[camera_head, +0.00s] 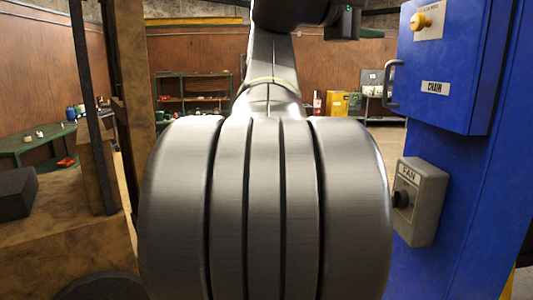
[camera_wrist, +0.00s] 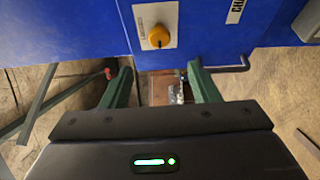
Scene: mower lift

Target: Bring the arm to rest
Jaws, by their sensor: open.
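My arm rises in the middle of the head view, its big grey ribbed joint filling the lower centre. A dark part of it reaches the top edge, and my gripper's fingers cannot be made out there. In the wrist view my gripper (camera_wrist: 160,70) is open, with two green fingers apart and nothing between them. Past the fingertips is the blue box (camera_wrist: 80,30) with an orange knob (camera_wrist: 158,37). I cannot tell how far the fingertips are from it.
The blue box (camera_head: 445,60), labelled CHAIN, has a handle (camera_head: 390,82) on its left side. Below it is a grey FAN switch box (camera_head: 425,205) with a black knob. A wooden post (camera_head: 130,70) stands left. A green workbench (camera_head: 40,142) and shelves (camera_head: 190,88) are farther back.

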